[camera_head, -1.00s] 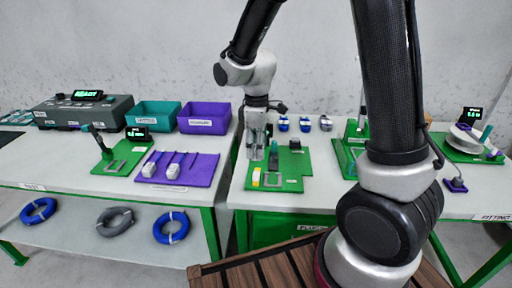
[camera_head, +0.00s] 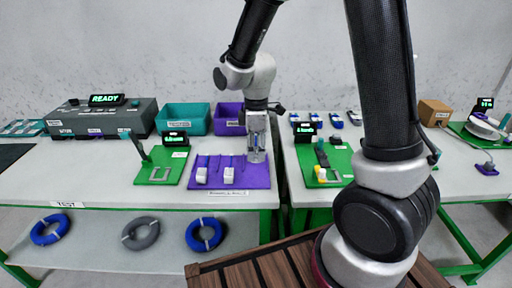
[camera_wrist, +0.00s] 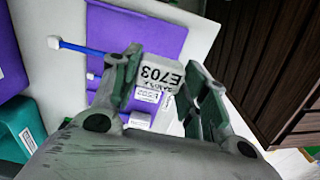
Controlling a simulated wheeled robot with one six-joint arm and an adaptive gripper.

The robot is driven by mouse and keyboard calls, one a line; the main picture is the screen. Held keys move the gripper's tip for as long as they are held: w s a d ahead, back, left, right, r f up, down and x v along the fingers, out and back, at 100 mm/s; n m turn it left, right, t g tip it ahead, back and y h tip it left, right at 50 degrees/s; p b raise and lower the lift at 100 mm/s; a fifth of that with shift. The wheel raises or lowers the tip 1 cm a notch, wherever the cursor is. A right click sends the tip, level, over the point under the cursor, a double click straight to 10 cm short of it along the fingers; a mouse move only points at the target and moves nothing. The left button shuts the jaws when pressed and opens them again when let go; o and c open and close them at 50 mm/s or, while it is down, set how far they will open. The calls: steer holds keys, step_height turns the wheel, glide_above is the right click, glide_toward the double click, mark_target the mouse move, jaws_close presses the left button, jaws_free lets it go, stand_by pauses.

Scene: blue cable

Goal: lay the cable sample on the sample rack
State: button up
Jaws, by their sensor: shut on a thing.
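The sample rack, a purple board (camera_head: 262,178), lies on the left table. Two white cable samples (camera_head: 201,175) (camera_head: 228,176) lie on its left and middle parts. My gripper (camera_head: 257,156) is over the rack's right part, pointing down. In the wrist view, my gripper (camera_wrist: 163,68) is shut on a white block marked E703 (camera_wrist: 160,76), the held cable sample. A blue cable (camera_wrist: 82,48) with a white end runs out to the left behind a finger. The purple rack (camera_wrist: 150,35) is behind it. Whether the sample touches the rack is not clear.
A green board with a small display (camera_head: 165,166) is left of the rack. Teal (camera_head: 184,118) and purple (camera_head: 229,127) bins stand behind. A gap separates this table from the right one, which bears a green board (camera_head: 338,158). Cable coils (camera_head: 205,235) lie on the lower shelf.

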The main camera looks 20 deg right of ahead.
steer(key=shift+f, duration=2.85)
steer(key=shift+f, duration=1.5)
steer(key=o, duration=1.2)
steer(key=shift+r, duration=0.1)
steer(key=shift+r, duration=3.95)
